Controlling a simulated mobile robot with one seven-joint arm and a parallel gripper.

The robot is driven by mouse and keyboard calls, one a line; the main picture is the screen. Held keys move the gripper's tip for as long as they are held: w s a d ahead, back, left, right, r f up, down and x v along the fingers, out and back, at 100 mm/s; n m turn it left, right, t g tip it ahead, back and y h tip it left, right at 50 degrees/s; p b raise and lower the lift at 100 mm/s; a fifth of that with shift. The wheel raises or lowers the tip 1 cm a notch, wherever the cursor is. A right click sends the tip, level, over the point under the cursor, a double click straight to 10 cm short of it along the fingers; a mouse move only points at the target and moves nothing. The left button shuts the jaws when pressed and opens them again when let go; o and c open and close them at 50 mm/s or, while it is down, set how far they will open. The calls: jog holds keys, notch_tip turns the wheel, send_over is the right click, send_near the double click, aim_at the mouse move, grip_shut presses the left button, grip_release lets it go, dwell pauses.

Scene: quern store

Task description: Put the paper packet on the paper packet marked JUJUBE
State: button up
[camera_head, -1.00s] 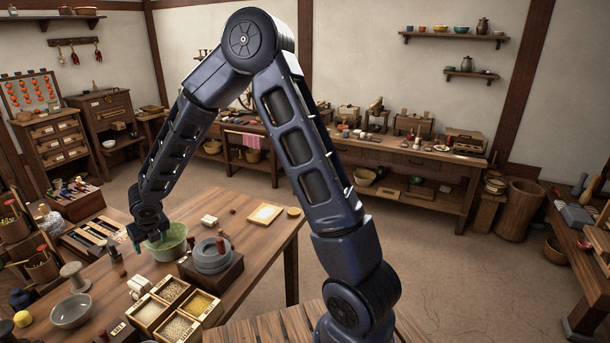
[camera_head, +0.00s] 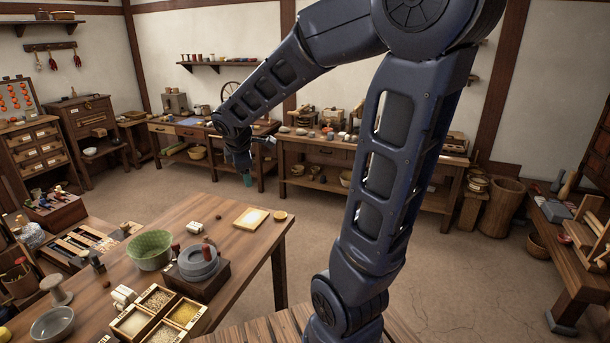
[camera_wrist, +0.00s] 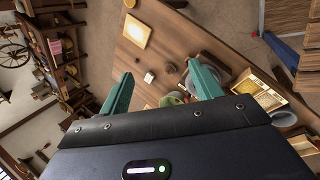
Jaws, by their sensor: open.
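A small white paper packet, or two side by side (camera_head: 195,227), lies on the near table behind the green bowl (camera_head: 150,250). A white block, likely the same packet, shows between my fingers in the wrist view (camera_wrist: 149,77), well below them. More white packets (camera_head: 124,296) lie beside the grain box at the table's left front. The marking JUJUBE cannot be read on any of them. My gripper (camera_head: 247,179) is raised above and beyond the table's far edge, its teal fingers apart. In the wrist view my gripper (camera_wrist: 158,82) is open and empty.
A grey quern (camera_head: 198,262) stands on a dark block right of the green bowl. In front is a divided box of grains (camera_head: 160,318). The table's right front is bare.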

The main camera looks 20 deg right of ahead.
jog(key=s+d+r+m+y, duration=0.1)
jog(key=s+d+r+m, duration=0.1)
jog(key=s+d+m, duration=0.4)
jog(key=s+d+r+m+y, duration=0.1)
jog(key=s+d+m, duration=0.4)
jog(key=s+m, duration=0.5)
jog(key=shift+s+d+r+m, duration=0.4)
jog(key=shift+s+r, duration=0.15)
jog(key=shift+s, duration=0.2)
